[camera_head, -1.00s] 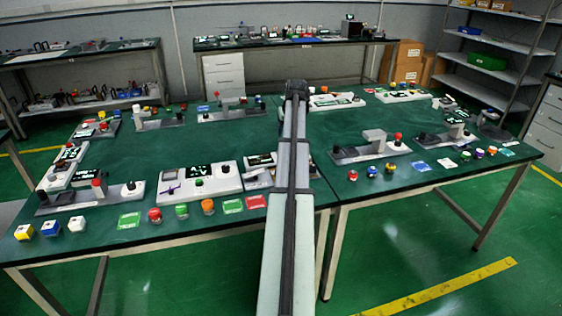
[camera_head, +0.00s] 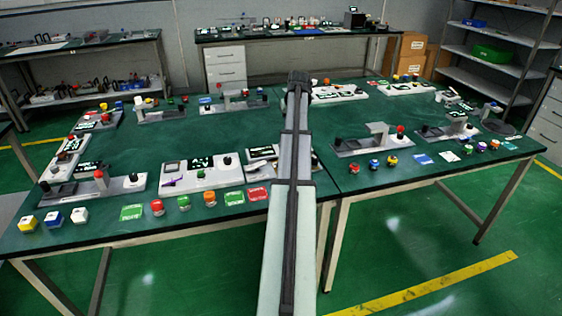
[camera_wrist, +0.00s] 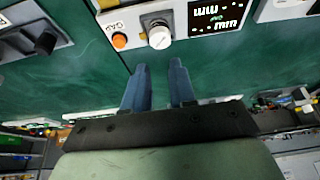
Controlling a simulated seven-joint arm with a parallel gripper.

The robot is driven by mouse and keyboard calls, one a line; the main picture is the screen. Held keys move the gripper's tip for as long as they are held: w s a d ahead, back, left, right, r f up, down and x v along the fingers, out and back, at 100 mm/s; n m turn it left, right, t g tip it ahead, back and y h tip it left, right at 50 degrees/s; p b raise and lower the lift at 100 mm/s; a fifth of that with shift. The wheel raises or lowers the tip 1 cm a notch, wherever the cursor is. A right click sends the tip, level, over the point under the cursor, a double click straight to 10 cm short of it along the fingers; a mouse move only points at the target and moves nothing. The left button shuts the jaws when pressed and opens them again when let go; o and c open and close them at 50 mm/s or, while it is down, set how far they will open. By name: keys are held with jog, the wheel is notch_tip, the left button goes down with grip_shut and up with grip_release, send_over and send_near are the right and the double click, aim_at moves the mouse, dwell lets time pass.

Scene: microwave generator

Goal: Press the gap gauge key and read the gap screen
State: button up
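A white panel (camera_wrist: 180,35) sits at the top of the wrist view, seen upside down. A label that seems to read GAP (camera_wrist: 114,27) is on its left end, with an orange key (camera_wrist: 119,40) beside it. Right of the key is a white round knob or dial (camera_wrist: 159,37). Further right is a dark screen (camera_wrist: 215,15) with light characters that seem to end in "mm"; I cannot read its digits. My gripper (camera_wrist: 158,66) has two blue-grey fingers standing apart with nothing between them. They are short of the panel in the picture and not visibly touching it.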

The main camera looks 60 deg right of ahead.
grip_shut()
dwell(1.1)
